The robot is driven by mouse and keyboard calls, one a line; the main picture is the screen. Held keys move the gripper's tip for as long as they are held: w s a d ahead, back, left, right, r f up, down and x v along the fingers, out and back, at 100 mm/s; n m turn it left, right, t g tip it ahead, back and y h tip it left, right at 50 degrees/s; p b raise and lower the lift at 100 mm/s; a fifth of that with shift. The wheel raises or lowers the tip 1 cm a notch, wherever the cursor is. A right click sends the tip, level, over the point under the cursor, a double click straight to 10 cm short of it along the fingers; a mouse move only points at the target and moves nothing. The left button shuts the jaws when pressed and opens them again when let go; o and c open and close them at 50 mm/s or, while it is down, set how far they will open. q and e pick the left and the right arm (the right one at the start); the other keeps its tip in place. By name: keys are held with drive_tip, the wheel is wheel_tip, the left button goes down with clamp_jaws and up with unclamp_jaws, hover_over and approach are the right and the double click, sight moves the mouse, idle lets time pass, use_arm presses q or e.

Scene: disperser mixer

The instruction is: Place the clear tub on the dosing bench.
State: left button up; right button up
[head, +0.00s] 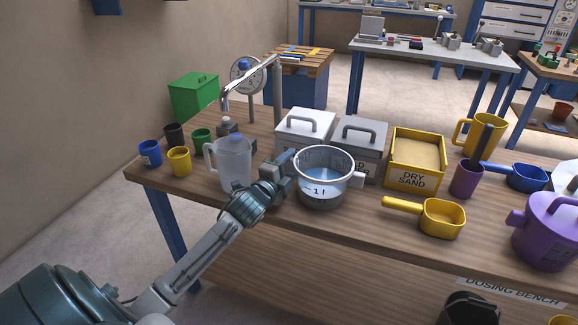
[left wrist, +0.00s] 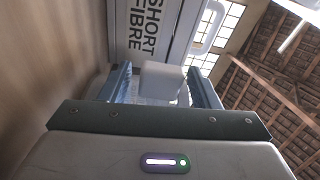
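The clear tub (head: 323,178) holds pale blue liquid and has a black marking on its front. It looks upright over the dosing bench (head: 380,228), right of the jug. I cannot tell whether its base touches the wood. My left gripper (head: 284,172) is at the tub's left side. In the left wrist view its two fingers (left wrist: 165,85) look closed on a whitish block-shaped lug (left wrist: 162,82) of the tub. The tub's other lug (head: 358,180) is free on the right. My right gripper is not in view.
A clear jug (head: 233,162) stands close left of my gripper. Lidded bins (head: 305,132) and the yellow dry sand box (head: 417,160) stand behind the tub. A yellow scoop (head: 440,218) lies to the right. The bench front between jug and scoop is mostly clear.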

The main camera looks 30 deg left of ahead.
use_arm(q)
drive_tip(key=shift+r, duration=0.15)
drive_tip(key=shift+s, duration=0.2)
drive_tip(key=s, duration=0.4)
drive_tip(key=s+b, duration=0.1)
drive_tip(key=s, duration=0.6)
drive_tip(key=shift+s+d, duration=0.3)
drive_tip(key=shift+d, duration=0.05)
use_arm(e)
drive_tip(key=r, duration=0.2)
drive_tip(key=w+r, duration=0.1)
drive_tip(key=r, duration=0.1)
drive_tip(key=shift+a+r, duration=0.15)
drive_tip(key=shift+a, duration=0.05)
